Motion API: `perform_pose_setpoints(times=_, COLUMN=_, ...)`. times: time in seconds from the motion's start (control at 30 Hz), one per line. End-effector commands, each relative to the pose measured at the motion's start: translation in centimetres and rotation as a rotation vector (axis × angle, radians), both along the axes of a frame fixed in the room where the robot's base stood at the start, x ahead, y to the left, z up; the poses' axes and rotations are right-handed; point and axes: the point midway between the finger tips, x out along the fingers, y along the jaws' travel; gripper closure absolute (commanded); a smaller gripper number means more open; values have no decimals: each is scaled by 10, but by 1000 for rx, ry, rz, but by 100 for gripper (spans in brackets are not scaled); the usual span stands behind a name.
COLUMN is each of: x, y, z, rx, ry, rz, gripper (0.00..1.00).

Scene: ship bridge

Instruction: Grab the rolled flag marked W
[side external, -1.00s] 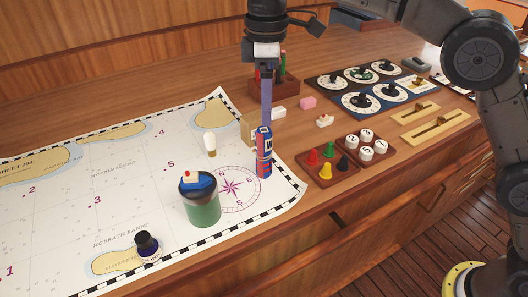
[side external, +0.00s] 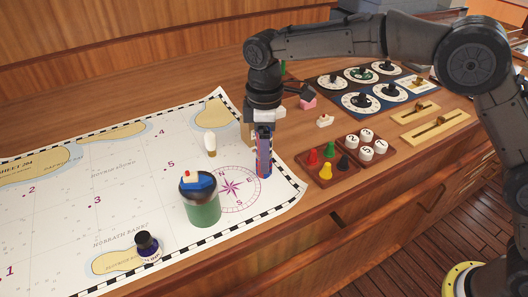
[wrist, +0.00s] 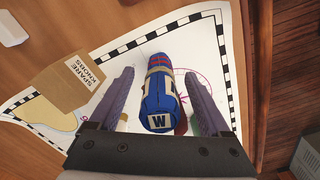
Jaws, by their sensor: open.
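The rolled flag (side external: 264,165) stands upright on the chart near the compass rose. It is blue and red with white, and the wrist view shows a W on the top end of the flag (wrist: 159,95). My gripper (side external: 263,160) is lowered over it in the side external view. In the wrist view my gripper (wrist: 158,92) is open, with one finger on each side of the flag. A gap shows between the flag and the left finger.
A cardboard box marked SPARE KNOBS (wrist: 72,83) stands close to the left finger. A green cup (side external: 203,208) with a small boat on it stands to the left. A tray of coloured pegs (side external: 328,166) is to the right. The chart (side external: 110,190) is mostly clear.

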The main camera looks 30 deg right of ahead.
Motion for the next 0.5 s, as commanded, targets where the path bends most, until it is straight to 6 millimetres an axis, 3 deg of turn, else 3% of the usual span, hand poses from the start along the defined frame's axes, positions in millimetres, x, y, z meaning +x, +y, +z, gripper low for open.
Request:
perform_pose_setpoints(times=0.2, x=0, y=0, z=-1, rx=0, ry=0, rz=0, gripper=19)
perform_pose_setpoints(times=0.5, x=0, y=0, z=0, rx=0, ry=0, rz=0, gripper=73)
